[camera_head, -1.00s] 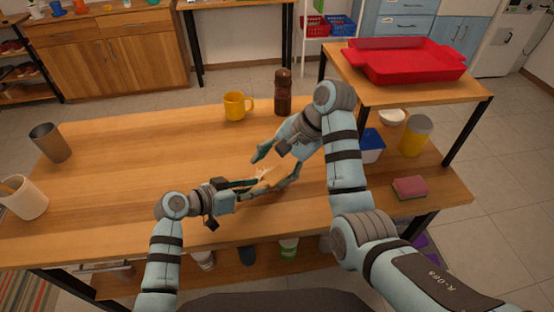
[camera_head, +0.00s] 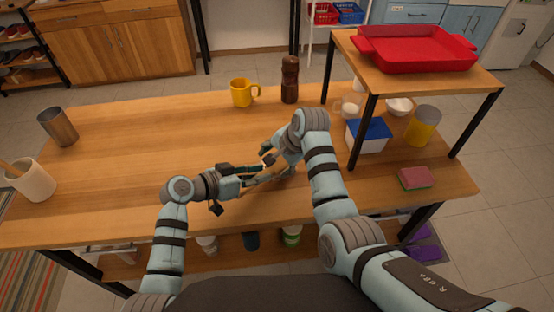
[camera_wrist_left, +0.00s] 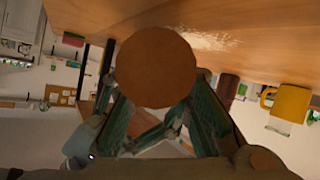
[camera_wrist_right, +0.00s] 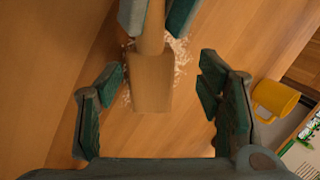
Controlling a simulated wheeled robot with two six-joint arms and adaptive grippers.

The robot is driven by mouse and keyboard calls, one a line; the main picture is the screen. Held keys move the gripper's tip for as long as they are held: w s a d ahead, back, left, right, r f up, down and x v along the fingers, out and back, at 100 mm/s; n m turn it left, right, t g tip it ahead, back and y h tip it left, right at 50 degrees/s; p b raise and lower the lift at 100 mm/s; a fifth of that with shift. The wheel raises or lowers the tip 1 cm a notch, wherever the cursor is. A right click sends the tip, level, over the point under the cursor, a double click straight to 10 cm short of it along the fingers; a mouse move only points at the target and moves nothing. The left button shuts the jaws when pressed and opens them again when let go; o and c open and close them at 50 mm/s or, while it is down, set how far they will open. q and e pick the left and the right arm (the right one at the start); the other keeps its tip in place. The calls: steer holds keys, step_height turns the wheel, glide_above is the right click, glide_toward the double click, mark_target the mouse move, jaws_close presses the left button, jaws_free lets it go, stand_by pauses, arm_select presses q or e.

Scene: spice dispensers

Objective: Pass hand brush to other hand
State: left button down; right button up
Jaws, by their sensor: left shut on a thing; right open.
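The hand brush shows as a wooden block and handle (camera_wrist_right: 151,85) in the right wrist view. My left gripper (camera_wrist_right: 155,22) is shut on its narrower part. In the left wrist view a round brown end of it (camera_wrist_left: 157,67) faces the camera. My right gripper (camera_wrist_right: 163,96) is open, with its fingers on either side of the brush's free end and a gap on both sides. In the head view the left gripper (camera_head: 258,176) and right gripper (camera_head: 265,164) meet above the table; the brush is mostly hidden by fingers there.
A yellow mug (camera_head: 241,93) and a brown grinder (camera_head: 289,80) stand at the back. A raised shelf with a red tray (camera_head: 415,52) is on the right. The table's left middle is clear (camera_head: 125,155).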

steer(key=shift+a, duration=0.1)
steer(key=c, duration=1.3)
arm_select(q)
steer(key=c, duration=1.4)
jaws_free()
steer(key=shift+s, duration=0.1)
arm_select(e)
steer(key=shift+o, duration=0.2)
steer(key=shift+r, duration=0.1)
arm_select(q)
steer(key=shift+o, duration=0.2)
